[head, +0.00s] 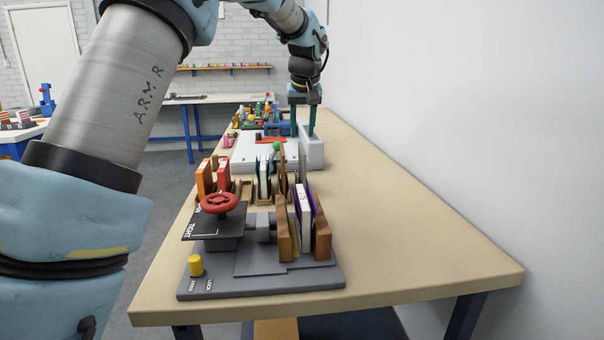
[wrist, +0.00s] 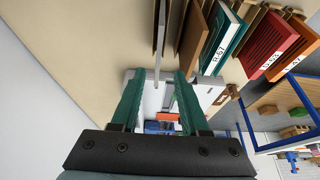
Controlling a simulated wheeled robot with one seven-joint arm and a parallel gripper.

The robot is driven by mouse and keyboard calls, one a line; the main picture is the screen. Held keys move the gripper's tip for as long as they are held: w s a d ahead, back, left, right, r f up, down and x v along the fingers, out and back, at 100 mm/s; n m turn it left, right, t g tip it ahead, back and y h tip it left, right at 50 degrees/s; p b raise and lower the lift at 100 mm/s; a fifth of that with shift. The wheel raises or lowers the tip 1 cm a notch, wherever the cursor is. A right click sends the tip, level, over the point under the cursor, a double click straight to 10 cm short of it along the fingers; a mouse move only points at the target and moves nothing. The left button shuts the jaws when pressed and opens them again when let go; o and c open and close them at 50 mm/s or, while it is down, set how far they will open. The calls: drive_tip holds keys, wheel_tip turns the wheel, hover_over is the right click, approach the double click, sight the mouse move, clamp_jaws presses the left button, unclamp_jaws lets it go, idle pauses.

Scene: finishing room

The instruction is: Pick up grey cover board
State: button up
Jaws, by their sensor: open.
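My gripper (head: 302,133) points down over the far part of the bench, its two green fingers apart. In the wrist view my gripper (wrist: 159,76) is open, with nothing held between the fingers. A thin grey board (wrist: 160,35), seen nearly edge-on, stands ahead of the fingertips and apart from them; it looks like the grey cover board. A brown board (wrist: 194,38) stands just right of it.
A teal book (wrist: 226,44) and a red book (wrist: 268,45) stand beside the boards. A press with a red handwheel (head: 219,203) holds books at the near end of the bench (head: 400,235). A white machine (head: 255,153) is behind. The bench's right side is clear, along a wall.

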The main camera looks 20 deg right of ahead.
sight(302, 148)
drive_tip(key=p+x, duration=0.1)
drive_tip(key=x, duration=0.6)
drive_tip(key=shift+d+f+p, duration=0.2)
drive_tip(key=shift+f+p, duration=0.1)
drive_tip(key=shift+f, duration=0.05)
drive_tip(key=shift+w+f, duration=0.1)
drive_tip(key=shift+f, duration=0.05)
drive_tip(key=shift+f, duration=0.25)
drive_tip(key=shift+c, duration=0.2)
clamp_jaws()
idle(1.4)
